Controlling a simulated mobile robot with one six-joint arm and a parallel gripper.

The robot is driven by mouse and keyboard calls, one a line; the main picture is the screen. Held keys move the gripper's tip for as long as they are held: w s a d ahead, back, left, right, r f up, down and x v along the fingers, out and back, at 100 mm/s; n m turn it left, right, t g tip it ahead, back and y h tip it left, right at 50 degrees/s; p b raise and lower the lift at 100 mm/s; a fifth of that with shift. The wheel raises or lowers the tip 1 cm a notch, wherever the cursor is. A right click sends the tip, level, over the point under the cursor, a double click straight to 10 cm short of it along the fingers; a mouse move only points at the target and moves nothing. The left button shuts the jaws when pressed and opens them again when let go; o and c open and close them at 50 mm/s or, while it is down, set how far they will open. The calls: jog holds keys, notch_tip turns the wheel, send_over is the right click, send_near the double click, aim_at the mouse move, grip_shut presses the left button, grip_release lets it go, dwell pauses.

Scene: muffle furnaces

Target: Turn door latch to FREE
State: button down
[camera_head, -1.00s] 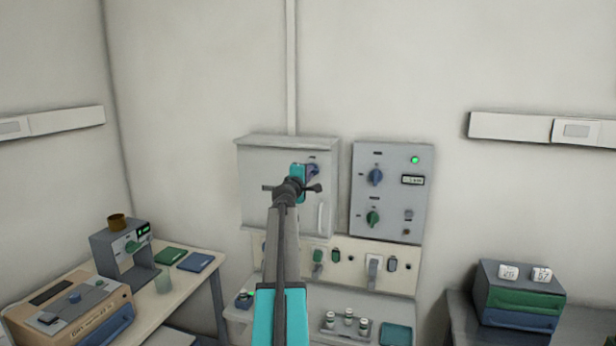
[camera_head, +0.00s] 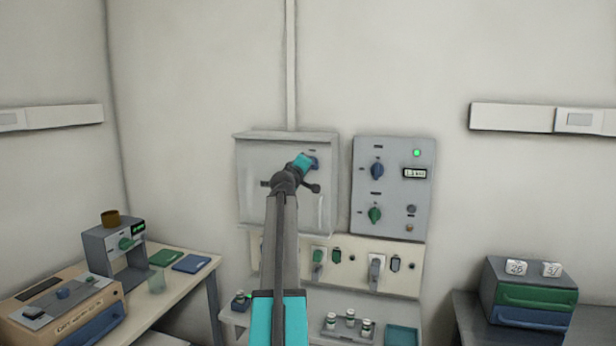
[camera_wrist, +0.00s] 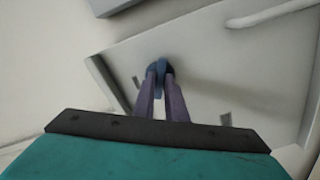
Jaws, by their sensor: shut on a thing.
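The door latch (camera_wrist: 160,67) is a small dark-blue knob on the grey cabinet door (camera_wrist: 205,65). In the head view the same door (camera_head: 258,165) is on the wall cabinet left of the control panel, and the blue latch (camera_head: 315,162) shows at its upper right, partly covered by my wrist. My gripper (camera_wrist: 162,78) is shut on the latch, with its two purple-grey fingers on either side of the knob. In the wrist view the door looks tilted. The latch's markings are too small to read.
The control panel (camera_head: 394,190) with blue and green knobs and a lit green lamp is close on the right. Below are a socket strip (camera_head: 336,263) and a shelf with a tray of vials (camera_head: 347,325). A pale handle (camera_wrist: 270,14) is on the door.

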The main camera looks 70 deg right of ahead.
jog(key=shift+m+b, duration=6)
jog(key=shift+b, duration=2.15)
jog(key=c, duration=1.8)
grip_release()
jog(key=shift+a, duration=0.1)
